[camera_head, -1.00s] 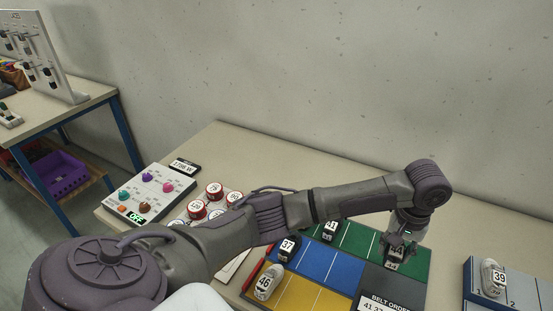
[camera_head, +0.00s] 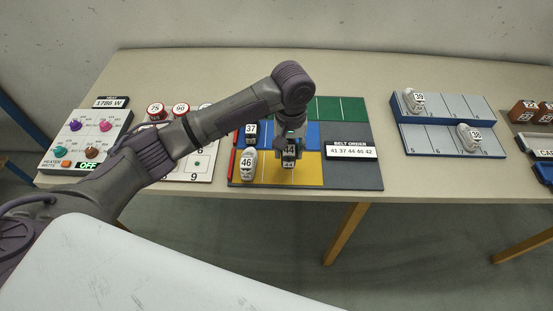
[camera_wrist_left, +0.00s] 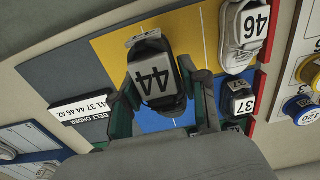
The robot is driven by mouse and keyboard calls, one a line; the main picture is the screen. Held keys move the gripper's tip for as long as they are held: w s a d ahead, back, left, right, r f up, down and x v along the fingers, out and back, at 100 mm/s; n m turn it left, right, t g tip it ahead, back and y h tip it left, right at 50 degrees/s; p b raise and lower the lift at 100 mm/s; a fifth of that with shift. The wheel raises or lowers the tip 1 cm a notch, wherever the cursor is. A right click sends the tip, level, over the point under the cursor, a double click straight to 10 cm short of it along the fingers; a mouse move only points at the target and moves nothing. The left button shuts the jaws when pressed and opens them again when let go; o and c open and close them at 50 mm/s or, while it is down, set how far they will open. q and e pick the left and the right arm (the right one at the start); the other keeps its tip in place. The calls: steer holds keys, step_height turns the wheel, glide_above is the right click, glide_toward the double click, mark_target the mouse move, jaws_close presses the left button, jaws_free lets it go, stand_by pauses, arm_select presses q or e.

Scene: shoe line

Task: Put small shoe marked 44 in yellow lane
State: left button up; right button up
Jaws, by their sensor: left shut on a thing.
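The small dark shoe marked 44 (camera_head: 289,151) is held by my left gripper (camera_head: 289,142) over the yellow lane (camera_head: 311,171). In the left wrist view the shoe (camera_wrist_left: 153,76) sits between the two green-grey fingers of the gripper (camera_wrist_left: 160,98), its label facing the camera. I cannot tell whether the shoe touches the mat. The yellow lane (camera_wrist_left: 112,47) shows beside it there. A white shoe marked 46 (camera_head: 247,164) stands at the left end of the yellow lane. My right gripper is not in view.
A dark shoe marked 37 (camera_head: 251,130) stands in the blue lane (camera_head: 313,135). The green lane (camera_head: 340,108) lies behind. The belt order sign (camera_head: 350,150) is on the grey strip at right. A rack (camera_head: 448,139) holds shoes 39 (camera_head: 413,100) and 38 (camera_head: 470,137).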

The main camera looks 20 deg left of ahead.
mark_target(278, 169)
arm_select(q)
steer(key=a+f, duration=0.1)
steer(key=s+a, duration=0.1)
steer(key=shift+a+f, duration=0.3)
steer(key=shift+f, duration=0.05)
step_height(278, 169, down, 3)
steer(key=shift+f+p, duration=0.2)
steer(key=shift+p, duration=0.25)
steer(key=shift+f, duration=0.4)
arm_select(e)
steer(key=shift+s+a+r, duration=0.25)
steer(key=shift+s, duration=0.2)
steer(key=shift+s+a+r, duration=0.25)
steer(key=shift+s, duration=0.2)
arm_select(q)
steer(key=o, duration=1.1)
steer(key=shift+o, duration=0.2)
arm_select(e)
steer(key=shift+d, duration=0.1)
arm_select(q)
step_height(278, 169, up, 12)
steer(key=shift+b, duration=0.35)
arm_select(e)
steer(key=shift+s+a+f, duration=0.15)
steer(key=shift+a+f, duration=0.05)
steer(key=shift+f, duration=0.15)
